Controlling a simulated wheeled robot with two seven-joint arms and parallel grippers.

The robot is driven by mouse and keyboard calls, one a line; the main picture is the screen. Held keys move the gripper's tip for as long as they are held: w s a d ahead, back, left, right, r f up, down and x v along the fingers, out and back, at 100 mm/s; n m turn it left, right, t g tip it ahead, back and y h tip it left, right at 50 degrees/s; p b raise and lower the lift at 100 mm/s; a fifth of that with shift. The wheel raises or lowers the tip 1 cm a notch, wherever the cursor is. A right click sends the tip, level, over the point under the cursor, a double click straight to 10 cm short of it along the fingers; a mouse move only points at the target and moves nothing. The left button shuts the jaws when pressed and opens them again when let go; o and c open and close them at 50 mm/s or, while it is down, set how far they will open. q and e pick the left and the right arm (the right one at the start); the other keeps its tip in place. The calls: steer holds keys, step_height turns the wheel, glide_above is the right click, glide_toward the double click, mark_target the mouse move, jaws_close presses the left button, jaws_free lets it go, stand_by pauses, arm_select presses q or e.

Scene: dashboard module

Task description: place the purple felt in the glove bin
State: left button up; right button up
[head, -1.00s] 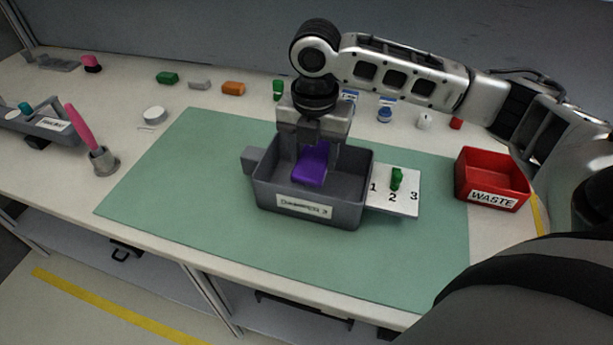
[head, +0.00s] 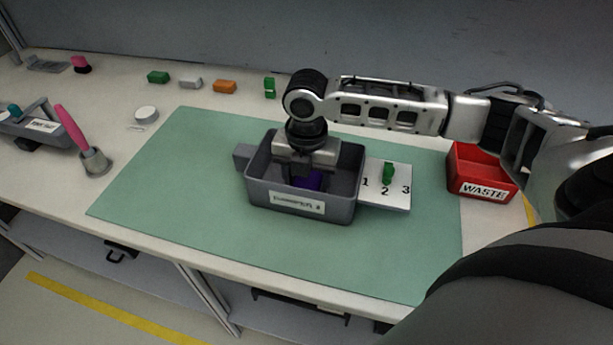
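The purple felt (head: 314,181) is inside the grey bin (head: 342,209), directly under my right gripper and partly hidden by it. The bin stands on the green mat and has a white front label that is hard to read. My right gripper (head: 308,178) points down into the bin, its fingertips below the rim and largely hidden. It appears shut on the felt; whether the felt touches the bin floor cannot be seen. My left gripper is not in view.
A white card (head: 397,198) numbered 1, 2, 3 with a green piece (head: 388,173) adjoins the bin's right side. A red WASTE bin (head: 482,190) stands further right. A grey cup (head: 95,162) holds a pink-handled tool at left. The green mat (head: 180,190) is clear left of the bin.

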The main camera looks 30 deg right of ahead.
mark_target(306, 184)
steer(key=shift+o, duration=0.9)
step_height(306, 184, up, 12)
steer(key=shift+r, duration=0.2)
